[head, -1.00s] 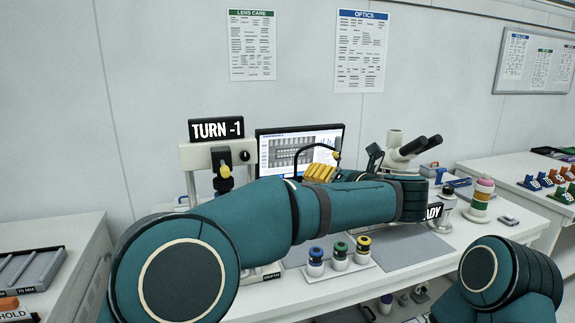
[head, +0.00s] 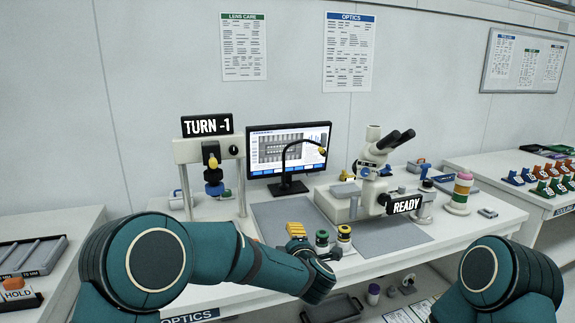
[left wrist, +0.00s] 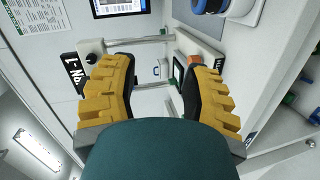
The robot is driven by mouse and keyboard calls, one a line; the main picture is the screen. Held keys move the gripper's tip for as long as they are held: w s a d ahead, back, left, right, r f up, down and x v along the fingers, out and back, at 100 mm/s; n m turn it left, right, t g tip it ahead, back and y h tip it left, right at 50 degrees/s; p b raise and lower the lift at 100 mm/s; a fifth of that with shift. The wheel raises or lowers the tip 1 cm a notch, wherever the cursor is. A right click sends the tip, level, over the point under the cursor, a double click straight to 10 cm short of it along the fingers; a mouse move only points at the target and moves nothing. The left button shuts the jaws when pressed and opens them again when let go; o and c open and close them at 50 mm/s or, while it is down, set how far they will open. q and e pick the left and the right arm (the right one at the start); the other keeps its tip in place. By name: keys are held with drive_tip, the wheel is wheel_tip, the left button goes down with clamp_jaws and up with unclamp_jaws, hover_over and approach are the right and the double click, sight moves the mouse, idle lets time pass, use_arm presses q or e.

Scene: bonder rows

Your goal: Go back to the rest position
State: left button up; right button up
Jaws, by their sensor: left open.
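My left gripper (head: 297,231) shows its yellow fingers low over the front of the white bench (head: 455,240), beside small capped bottles. In the left wrist view its two yellow, dark-padded fingers (left wrist: 150,66) stand wide apart with nothing held between them. My left arm is bent across the bench's front edge and hides part of the bench top. My right arm's upper part shows at the lower right, but its gripper is out of view.
A press stand (head: 180,155) carries a "TURN -1" sign (head: 207,124). Behind are a monitor (head: 287,150) and a microscope (head: 372,165) with a "READY" sign (head: 407,205). Two bottles (head: 322,241) show beside my gripper. A grey mat (head: 390,238) is bare. Side benches flank both sides.

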use_arm(q)
drive_tip(key=s+a+f+m+g+h, duration=0.25)
drive_tip(key=s+f+m, duration=0.25)
drive_tip(key=f, duration=0.6)
drive_tip(key=s+a+f+m+g+h, duration=0.25)
drive_tip(key=s+a+f+m, duration=0.2)
drive_tip(key=f, duration=0.55)
drive_tip(key=s+a+f+m+g+h, duration=0.1)
drive_tip(key=s+a+f+m+g, duration=0.1)
drive_tip(key=s, duration=1)
drive_tip(key=s+a+f+m+g+h, duration=0.1)
drive_tip(key=s+a+f+m+g, duration=0.1)
drive_tip(key=s+f+m+g, duration=0.3)
drive_tip(key=s+f+g, duration=0.1)
drive_tip(key=s+f, duration=0.3)
drive_tip(key=s, duration=0.3)
drive_tip(key=shift+a, duration=0.2)
